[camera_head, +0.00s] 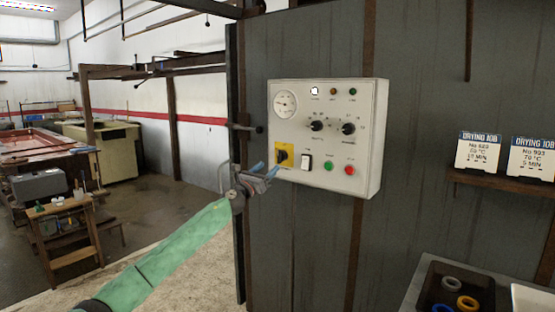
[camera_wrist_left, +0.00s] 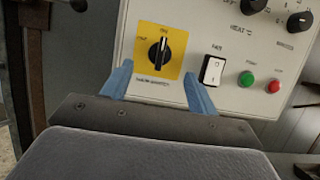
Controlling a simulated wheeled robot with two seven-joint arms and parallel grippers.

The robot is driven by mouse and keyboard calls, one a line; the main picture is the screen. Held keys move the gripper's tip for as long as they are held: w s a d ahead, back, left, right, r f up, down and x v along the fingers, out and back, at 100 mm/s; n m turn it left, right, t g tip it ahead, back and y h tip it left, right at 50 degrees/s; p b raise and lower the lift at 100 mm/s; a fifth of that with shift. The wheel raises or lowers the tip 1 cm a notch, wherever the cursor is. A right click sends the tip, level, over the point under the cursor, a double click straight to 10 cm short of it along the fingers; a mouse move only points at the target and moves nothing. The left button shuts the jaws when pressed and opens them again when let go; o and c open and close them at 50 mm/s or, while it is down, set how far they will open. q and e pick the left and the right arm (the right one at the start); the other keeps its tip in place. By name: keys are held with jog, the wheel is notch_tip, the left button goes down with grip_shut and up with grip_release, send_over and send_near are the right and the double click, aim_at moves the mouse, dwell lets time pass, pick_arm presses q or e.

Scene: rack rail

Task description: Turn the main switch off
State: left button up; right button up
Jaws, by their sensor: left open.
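The main switch (camera_wrist_left: 159,53) is a black rotary knob on a yellow plate at the lower left of a white control panel (camera_head: 371,165). In the left wrist view its handle stands about upright, toward the label at the plate's top. In the head view the switch (camera_head: 281,156) is partly covered by my gripper. My left gripper (camera_wrist_left: 160,85) is open with blue fingertips, just below and in front of the switch, one finger to each side; it also shows in the head view (camera_head: 266,171). Nothing is between the fingers. My right gripper is not in view.
Beside the switch is a white rocker switch (camera_wrist_left: 213,70), then a green button (camera_wrist_left: 246,79) and a red button (camera_wrist_left: 274,86). Black knobs and a gauge (camera_head: 285,104) sit above. A door handle (camera_head: 245,128) is left of the panel. A shelf (camera_head: 500,181) holds two job cards.

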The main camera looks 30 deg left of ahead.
aim_at(278, 157)
pick_arm(q)
jog(key=shift+p+x, duration=0.95)
jog(key=shift+x, duration=2.85)
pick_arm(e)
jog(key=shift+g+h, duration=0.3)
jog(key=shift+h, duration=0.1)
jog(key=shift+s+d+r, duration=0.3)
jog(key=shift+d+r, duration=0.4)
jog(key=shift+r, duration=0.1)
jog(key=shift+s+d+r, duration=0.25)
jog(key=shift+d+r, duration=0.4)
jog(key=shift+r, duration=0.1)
pick_arm(q)
jog(key=shift+r, duration=0.1)
jog(key=c, duration=0.9)
